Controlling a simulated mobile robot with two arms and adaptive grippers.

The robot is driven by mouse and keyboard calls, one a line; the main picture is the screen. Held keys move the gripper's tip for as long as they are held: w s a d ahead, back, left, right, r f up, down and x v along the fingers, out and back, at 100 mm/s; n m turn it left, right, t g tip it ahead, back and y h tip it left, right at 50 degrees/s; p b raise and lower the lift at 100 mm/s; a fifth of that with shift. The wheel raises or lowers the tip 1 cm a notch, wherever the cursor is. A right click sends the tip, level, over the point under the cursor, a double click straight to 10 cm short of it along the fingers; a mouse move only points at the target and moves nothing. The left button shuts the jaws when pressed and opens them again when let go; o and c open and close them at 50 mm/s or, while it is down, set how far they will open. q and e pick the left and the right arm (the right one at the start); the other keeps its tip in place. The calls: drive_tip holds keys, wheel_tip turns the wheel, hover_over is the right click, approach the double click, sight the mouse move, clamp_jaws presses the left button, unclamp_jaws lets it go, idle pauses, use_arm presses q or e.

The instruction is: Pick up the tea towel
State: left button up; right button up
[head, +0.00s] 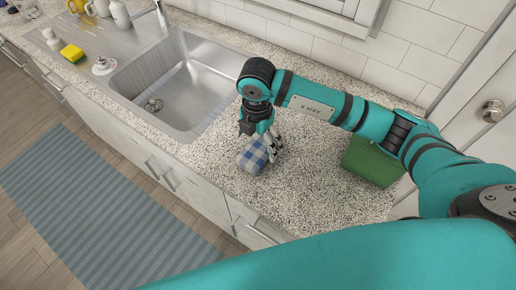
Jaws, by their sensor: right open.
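The tea towel (251,158) is a small blue-and-white checked bundle on the speckled counter, just right of the sink. My right gripper (271,150) is directly over it, pointing down, with its fingers at the towel's upper right side. The gripper is open. Whether the fingers touch the cloth cannot be told, and the fingers hide part of the towel's far side. My left gripper is not in view.
A steel sink (135,84) with a faucet lies left of the towel. A green box (369,163) stands on the right under my right arm. The counter (310,205) in front is clear.

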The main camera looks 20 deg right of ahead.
sight(258, 149)
drive_tip(key=f, duration=0.1)
drive_tip(key=f+p, duration=0.1)
drive_tip(key=f, duration=0.1)
drive_tip(key=shift+s+d+f, duration=0.15)
drive_tip(key=shift+s, duration=0.05)
drive_tip(key=shift+f, duration=0.2)
drive_tip(key=c, duration=0.6)
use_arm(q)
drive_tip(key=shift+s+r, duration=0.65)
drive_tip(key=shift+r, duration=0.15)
use_arm(e)
drive_tip(key=c, duration=0.7)
